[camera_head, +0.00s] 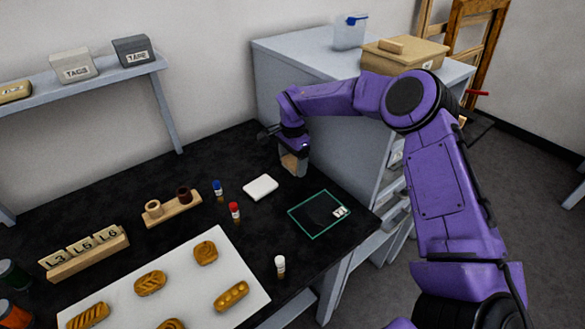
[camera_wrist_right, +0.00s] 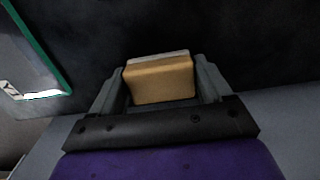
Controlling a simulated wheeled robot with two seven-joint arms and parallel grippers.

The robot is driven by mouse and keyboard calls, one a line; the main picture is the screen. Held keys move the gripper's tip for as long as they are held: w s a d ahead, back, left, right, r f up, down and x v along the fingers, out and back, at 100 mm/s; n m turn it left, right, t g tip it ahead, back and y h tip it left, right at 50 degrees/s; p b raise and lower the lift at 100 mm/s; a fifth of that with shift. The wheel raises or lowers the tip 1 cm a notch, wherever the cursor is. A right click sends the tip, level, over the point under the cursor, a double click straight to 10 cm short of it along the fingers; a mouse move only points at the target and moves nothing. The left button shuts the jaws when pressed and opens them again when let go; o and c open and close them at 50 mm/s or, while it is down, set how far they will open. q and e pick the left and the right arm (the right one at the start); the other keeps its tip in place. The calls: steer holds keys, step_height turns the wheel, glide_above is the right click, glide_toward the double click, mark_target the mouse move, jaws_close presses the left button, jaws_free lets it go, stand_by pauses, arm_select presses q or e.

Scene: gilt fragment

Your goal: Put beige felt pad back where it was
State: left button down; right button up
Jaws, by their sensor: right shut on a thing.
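The beige felt pad (camera_wrist_right: 160,82), a tan block with a paler layer along one edge, sits between the fingers of my right gripper (camera_wrist_right: 157,88) in the right wrist view. In the head view my right gripper (camera_head: 293,152) is at the back right of the black table, shut on the pad (camera_head: 290,164), which hangs below it. Whether the pad touches the table is hard to tell. A green-outlined rectangle (camera_head: 312,226) with a small white label lies in front and to the right of it, with no object inside besides the label. My left gripper is out of view.
A white block (camera_head: 260,187) lies left of the outline. Red-capped (camera_head: 235,211), blue-capped (camera_head: 217,189) and white (camera_head: 280,266) vials stand nearby. A white board (camera_head: 190,285) holds several bread-like pieces at the front. A grey cabinet (camera_head: 290,50) stands behind my right arm.

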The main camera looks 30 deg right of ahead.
mark_target(293, 161)
steer(key=o, duration=0.9)
steer(key=shift+c, duration=0.2)
step_height(293, 161, up, 12)
steer(key=shift+r+b, duration=0.2)
steer(key=shift+b, duration=0.15)
